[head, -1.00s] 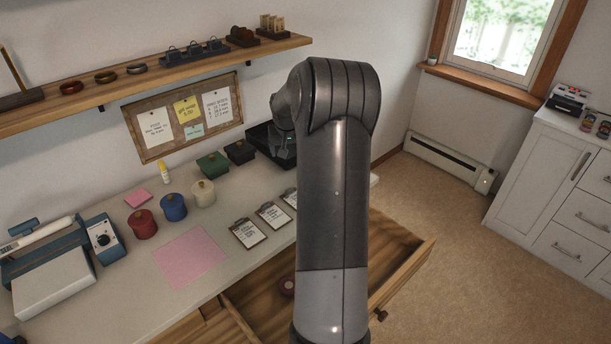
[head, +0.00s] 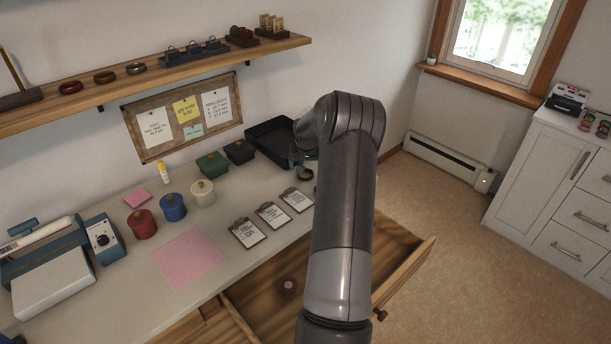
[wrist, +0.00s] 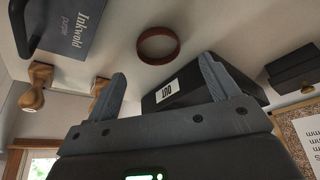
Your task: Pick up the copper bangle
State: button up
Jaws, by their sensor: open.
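A reddish-brown, copper-toned ring (wrist: 158,45) lies flat on the pale worktop in the wrist view, beside the black tray marked OUT (wrist: 180,88). I take it to be the copper bangle. My gripper (wrist: 161,68) is open and empty, its two fingers spread with the ring showing just beyond the gap between their tips. It is apart from the ring. The black tray (head: 268,140) shows left of my arm.
The wrist view shows an ink box (wrist: 78,28), a wooden-handled stamp (wrist: 35,88) and a dark lidded box (wrist: 292,68) around the ring. Other bangles (head: 105,77) sit on the wall shelf (head: 200,68). An open drawer (head: 270,305) juts out below the worktop.

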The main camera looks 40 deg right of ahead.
aim_at(305, 174)
jog(key=shift+x, duration=2.4)
jog(key=c, duration=1.1)
jog(key=shift+o, duration=0.2)
jog(key=shift+r, duration=0.1)
